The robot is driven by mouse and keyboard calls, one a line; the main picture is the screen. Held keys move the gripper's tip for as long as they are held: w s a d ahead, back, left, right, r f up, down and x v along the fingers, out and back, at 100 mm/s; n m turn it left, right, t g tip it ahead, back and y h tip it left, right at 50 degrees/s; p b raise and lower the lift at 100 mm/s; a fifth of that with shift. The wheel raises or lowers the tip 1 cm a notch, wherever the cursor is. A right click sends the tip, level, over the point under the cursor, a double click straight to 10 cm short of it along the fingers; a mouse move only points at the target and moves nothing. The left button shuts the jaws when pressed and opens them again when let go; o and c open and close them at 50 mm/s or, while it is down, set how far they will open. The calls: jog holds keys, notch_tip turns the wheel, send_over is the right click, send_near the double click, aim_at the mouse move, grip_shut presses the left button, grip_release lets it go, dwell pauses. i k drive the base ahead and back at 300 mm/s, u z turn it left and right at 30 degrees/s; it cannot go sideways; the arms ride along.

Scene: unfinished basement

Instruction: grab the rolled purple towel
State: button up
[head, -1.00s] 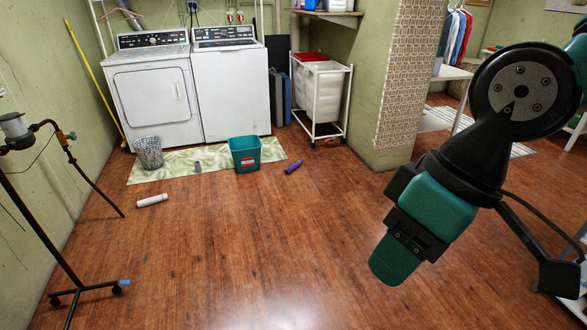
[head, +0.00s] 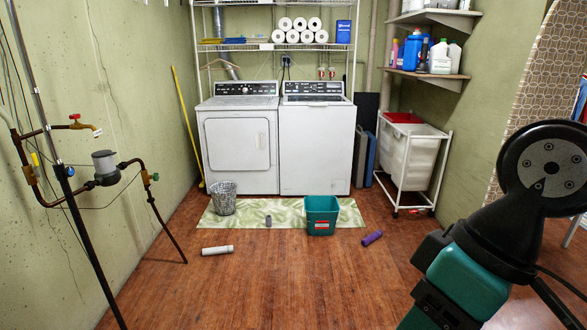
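A small rolled purple towel (head: 372,238) lies on the wood floor in the head view, right of a teal bin (head: 322,215) and just off the front right corner of a green patterned mat (head: 285,212). It lies slanted, and nothing covers it. My arm shows at the right edge and runs out of the bottom of the picture. My gripper is not in view, so I cannot see its fingers or whether they hold anything.
A white roll (head: 217,250) lies on the floor at left. A wire basket (head: 223,198) and a small grey object (head: 268,221) are on the mat. A pipe stand (head: 68,200) is at left; a wheeled hamper (head: 409,160) stands behind the towel. The floor in front is clear.

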aim_at(372, 237)
jog(key=u, duration=0.25)
jog(key=i, duration=2.1)
jog(key=z, duration=0.25)
jog(key=i, duration=2.05)
jog(key=z, duration=1.2)
jog(key=i, duration=1.1)
jog(key=z, duration=0.4)
